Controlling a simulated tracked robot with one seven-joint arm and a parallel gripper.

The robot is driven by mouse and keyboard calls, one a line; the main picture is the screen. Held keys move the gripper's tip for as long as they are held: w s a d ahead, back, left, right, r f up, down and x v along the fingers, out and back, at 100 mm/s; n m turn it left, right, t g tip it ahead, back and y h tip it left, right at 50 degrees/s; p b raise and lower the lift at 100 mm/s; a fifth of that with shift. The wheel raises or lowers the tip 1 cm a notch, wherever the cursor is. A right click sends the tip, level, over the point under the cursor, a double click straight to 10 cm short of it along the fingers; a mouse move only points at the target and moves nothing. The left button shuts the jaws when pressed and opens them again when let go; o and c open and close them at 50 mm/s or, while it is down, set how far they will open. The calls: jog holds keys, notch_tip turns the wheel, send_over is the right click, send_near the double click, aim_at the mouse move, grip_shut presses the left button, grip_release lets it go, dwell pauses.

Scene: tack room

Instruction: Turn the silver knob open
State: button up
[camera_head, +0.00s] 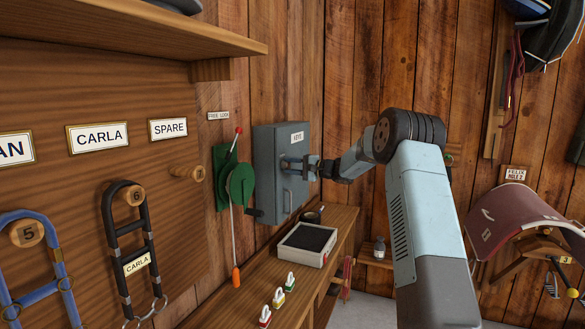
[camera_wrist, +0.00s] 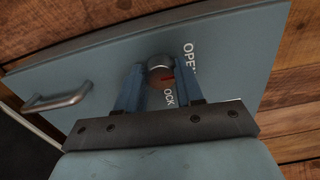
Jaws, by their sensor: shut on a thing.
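A grey-blue metal key cabinet (camera_head: 268,150) labelled KEYS hangs on the wooden wall in the head view. In the wrist view its door (camera_wrist: 225,50) fills much of the picture, tilted. The round silver knob (camera_wrist: 158,63) sits on the door, with a reddish mark on its side. Lettering beside it reads OPE and OCK, partly hidden. My gripper (camera_wrist: 160,80) is shut on the knob, one blue finger on each side. In the head view my gripper (camera_head: 305,165) reaches the cabinet front from the right and hides the knob. A silver bar handle (camera_wrist: 57,100) shows left of the knob.
A green crank (camera_head: 241,185) with a red-tipped lever is on the wall left of the cabinet. A saddle rack stands at right.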

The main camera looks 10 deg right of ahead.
jog(key=shift+f+n, duration=0.3)
jog(key=shift+n, duration=0.1)
jog(key=o, duration=0.8)
jog(key=shift+c, duration=0.2)
jog(key=shift+o, duration=1.3)
jog(key=shift+r, duration=0.15)
jog(key=v, duration=1.3)
jog(key=shift+s+d, duration=0.2)
jog(key=shift+d, duration=0.1)
